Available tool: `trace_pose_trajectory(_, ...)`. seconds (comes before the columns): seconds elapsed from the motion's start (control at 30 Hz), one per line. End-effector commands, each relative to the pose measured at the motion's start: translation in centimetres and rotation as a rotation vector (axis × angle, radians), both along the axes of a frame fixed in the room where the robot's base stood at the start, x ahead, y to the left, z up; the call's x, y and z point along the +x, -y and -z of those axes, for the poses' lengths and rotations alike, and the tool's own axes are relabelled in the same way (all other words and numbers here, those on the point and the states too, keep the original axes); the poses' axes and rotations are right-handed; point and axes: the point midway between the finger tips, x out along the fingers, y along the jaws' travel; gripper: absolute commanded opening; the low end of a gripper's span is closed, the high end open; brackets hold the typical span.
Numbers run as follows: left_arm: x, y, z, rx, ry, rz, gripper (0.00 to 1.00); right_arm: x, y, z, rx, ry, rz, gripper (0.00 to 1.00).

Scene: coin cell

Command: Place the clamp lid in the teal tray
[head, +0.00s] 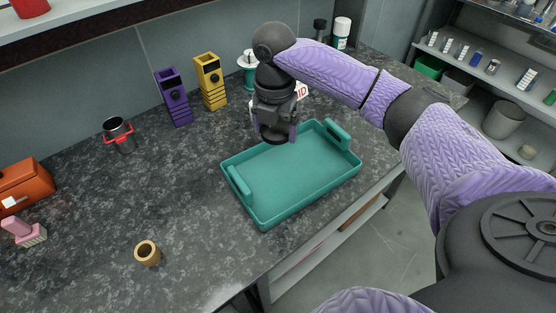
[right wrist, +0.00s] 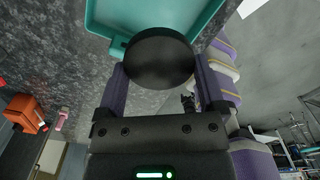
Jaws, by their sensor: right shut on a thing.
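The clamp lid (right wrist: 160,58), a dark round disc, is pinched between the two purple-sided fingers of my right gripper (right wrist: 160,75) in the right wrist view. In the head view my right gripper (head: 277,132) points down, and the lid (head: 278,139) shows as a dark rim at its tips. The tray is rectangular with raised end handles and looks empty. Its rim also shows in the right wrist view (right wrist: 115,44). My left gripper is not in view.
Purple (head: 174,98) and yellow (head: 210,82) upright devices stand behind the tray. A dark cup with red clamp (head: 119,135), an orange box (head: 26,186), a pink-handled block (head: 25,232) and a tan ring (head: 147,252) lie left. The counter (head: 190,215) left of the tray is clear.

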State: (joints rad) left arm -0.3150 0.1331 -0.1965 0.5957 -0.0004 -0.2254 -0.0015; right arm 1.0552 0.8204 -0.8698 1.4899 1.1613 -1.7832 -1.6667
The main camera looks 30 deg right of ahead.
Motion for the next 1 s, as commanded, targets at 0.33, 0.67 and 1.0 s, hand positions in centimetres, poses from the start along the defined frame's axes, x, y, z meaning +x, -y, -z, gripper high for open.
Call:
trace_pose_trajectory(0.33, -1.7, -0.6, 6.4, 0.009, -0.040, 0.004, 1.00, 0.1, 0.0, 8.2, 0.001, -0.001, 0.001, 0.31)
trace_pose_trajectory(0.67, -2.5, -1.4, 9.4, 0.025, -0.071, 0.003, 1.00, 0.0, 0.0, 15.2, 0.000, -0.002, 0.000, 0.31)
trace_pose_trajectory(1.0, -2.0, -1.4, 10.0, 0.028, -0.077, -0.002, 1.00, 0.1, 0.0, 16.7, -0.001, 0.003, 0.000, 0.31)
